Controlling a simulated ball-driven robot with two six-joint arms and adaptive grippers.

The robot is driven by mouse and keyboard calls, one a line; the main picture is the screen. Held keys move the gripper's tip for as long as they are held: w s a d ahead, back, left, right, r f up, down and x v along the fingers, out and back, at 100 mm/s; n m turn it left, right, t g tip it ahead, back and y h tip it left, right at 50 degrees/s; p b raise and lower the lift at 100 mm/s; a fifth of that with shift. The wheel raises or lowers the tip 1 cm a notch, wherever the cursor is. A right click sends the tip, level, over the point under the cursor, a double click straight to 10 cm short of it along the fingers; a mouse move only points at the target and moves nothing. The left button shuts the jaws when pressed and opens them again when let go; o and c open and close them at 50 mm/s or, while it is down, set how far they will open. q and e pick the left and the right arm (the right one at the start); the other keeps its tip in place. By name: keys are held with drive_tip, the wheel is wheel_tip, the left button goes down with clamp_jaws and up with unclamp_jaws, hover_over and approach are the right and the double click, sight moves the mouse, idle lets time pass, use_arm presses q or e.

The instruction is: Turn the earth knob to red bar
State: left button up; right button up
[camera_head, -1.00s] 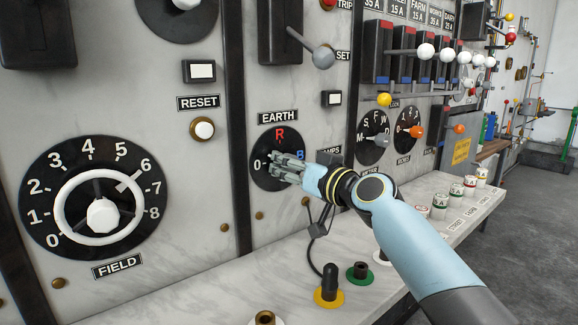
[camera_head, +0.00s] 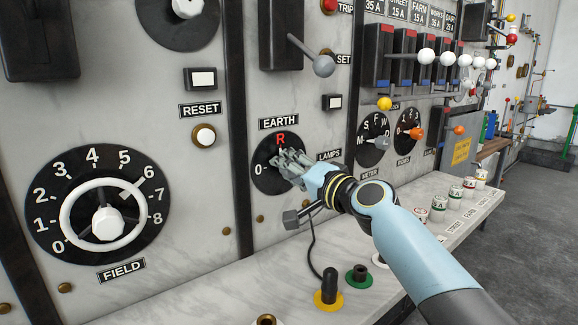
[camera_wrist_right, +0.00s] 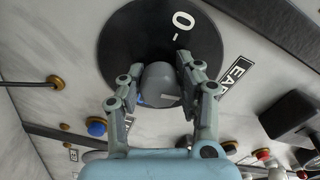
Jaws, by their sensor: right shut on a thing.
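The earth dial (camera_head: 262,182) is a black disc under the EARTH label, with a white 0 at its left and a red R (camera_head: 281,139) at its top. My right gripper (camera_head: 285,167) is in front of the disc, its fingers closed around the grey earth knob. In the right wrist view the round knob (camera_wrist_right: 158,84) sits between both fingers of the gripper (camera_wrist_right: 168,80), with the 0 (camera_wrist_right: 183,19) beyond. The fingers hide the knob and the right side of the dial in the head view, so I cannot tell where it points. My left gripper is not in view.
The FIELD dial (camera_head: 70,215) with its white handwheel is at the left. A grey-balled lever (camera_head: 323,66) sticks out above the earth dial. Below, a marble shelf (camera_head: 250,285) carries a black post on a yellow base (camera_head: 328,290) and a green terminal (camera_head: 359,279).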

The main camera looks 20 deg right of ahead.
drive_tip(key=shift+m, duration=0.8)
drive_tip(key=o, duration=1.2)
drive_tip(key=shift+c, duration=0.2)
drive_tip(key=shift+s+d, duration=0.1)
drive_tip(key=shift+s, duration=0.05)
drive_tip(key=v, duration=1.1)
drive_tip(key=shift+s, duration=0.4)
drive_tip(key=shift+d, duration=0.1)
